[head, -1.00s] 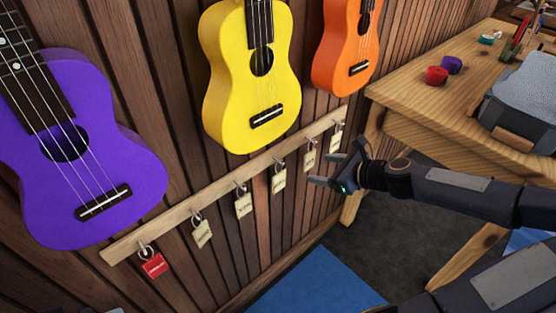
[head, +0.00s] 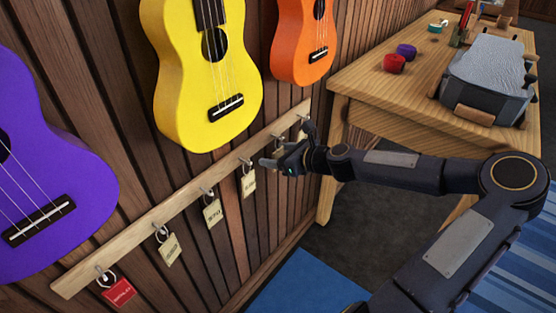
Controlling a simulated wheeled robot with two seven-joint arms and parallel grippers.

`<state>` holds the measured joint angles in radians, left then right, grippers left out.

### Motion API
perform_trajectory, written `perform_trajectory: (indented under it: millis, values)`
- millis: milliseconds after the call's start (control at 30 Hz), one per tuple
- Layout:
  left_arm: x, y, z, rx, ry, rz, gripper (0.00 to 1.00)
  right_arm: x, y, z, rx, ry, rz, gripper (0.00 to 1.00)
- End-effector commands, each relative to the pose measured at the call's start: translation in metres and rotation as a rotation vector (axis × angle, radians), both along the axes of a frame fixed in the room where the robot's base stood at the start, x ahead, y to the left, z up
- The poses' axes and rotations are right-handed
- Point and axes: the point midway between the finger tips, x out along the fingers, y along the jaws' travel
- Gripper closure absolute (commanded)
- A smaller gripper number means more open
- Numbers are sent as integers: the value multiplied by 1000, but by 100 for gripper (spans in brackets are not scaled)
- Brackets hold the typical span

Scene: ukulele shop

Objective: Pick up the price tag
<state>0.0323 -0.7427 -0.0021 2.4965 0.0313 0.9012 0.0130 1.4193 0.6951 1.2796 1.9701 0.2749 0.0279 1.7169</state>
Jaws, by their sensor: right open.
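Several price tags hang from metal hooks on a wooden rail (head: 180,200) along the wall. A red tag (head: 118,291) hangs at the near left end. Cream tags follow along the rail: one (head: 170,250), another (head: 212,213), and another (head: 248,184). Another cream tag is partly visible at the far end (head: 302,133). My right gripper (head: 286,150) is open in front of the far part of the rail, and it covers the hook and tag there. I cannot tell whether it touches a tag. My left gripper is out of view.
Purple (head: 60,190), yellow (head: 185,90) and orange (head: 290,45) ukuleles hang above the rail. A wooden workbench (head: 370,90) stands at right, with red (head: 394,63) and purple (head: 406,51) round items and a grey cloth-covered stand (head: 488,75). A blue mat (head: 305,290) lies below.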

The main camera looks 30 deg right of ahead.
Motion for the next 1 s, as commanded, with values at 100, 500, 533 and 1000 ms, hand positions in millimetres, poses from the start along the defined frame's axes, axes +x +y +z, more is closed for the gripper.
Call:
perform_trajectory:
  millis: [100,500,533,1000]
  values:
    - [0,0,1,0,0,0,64,0,0,0,0,0,0,33]
    - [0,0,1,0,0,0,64,0,0,0,0,0,1,80]
    - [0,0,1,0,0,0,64,0,0,0,0,0,1,80]
    - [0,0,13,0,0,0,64,-6,-4,16,0,3,-2,80]
